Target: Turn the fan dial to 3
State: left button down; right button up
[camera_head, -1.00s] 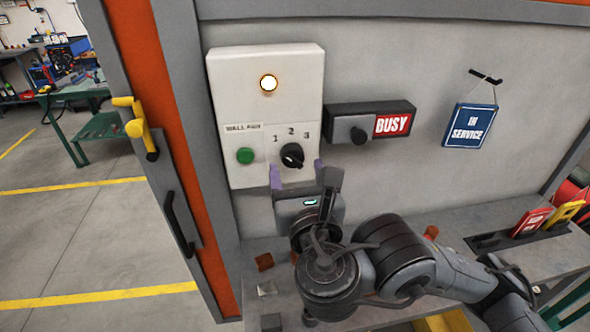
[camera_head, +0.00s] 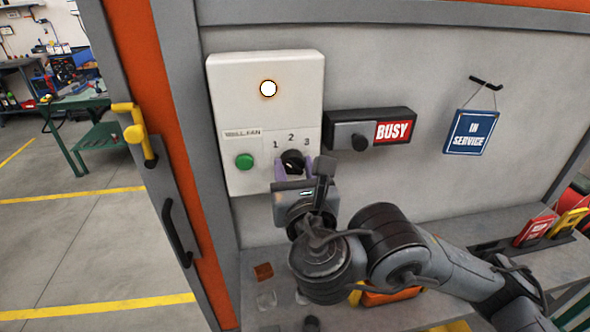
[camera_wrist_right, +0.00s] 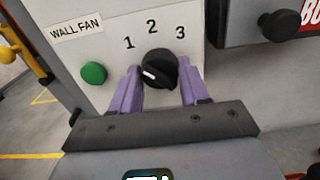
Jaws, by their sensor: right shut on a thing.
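The black fan dial (camera_head: 292,160) sits on the lower right of a white wall box (camera_head: 265,72), under the printed numbers 1, 2 and 3. In the right wrist view, the dial (camera_wrist_right: 160,70) has a short white mark on its left side, on the side of the 1. My right gripper (camera_head: 292,169) is at the dial from below, its purple fingers on either side of the knob. In the wrist view the gripper (camera_wrist_right: 160,85) is shut on the dial. My left gripper is not in view.
A green button (camera_head: 245,161) is left of the dial, beneath the WALL FAN label. A round lamp (camera_head: 268,88) glows above. A BUSY slider box (camera_head: 345,122) is close on the right. An IN SERVICE sign (camera_head: 472,131) hangs farther right. A grey bench (camera_head: 270,285) lies below.

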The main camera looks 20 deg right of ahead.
dwell(0.3)
jog(key=shift+f+m+b, duration=0.1)
jog(key=shift+m+b, duration=0.25)
jog(key=shift+m, duration=0.05)
jog(key=shift+m+b, duration=0.6)
jog(key=shift+m, duration=0.5)
jog(key=m+b, duration=0.3)
jog(key=m, duration=0.3)
jog(key=shift+f, duration=0.1)
jog(key=m+b, duration=0.4)
jog(key=m, duration=0.3)
jog(key=shift+m+b, duration=0.5)
jog(key=shift+m, duration=0.4)
jog(key=shift+r, duration=0.2)
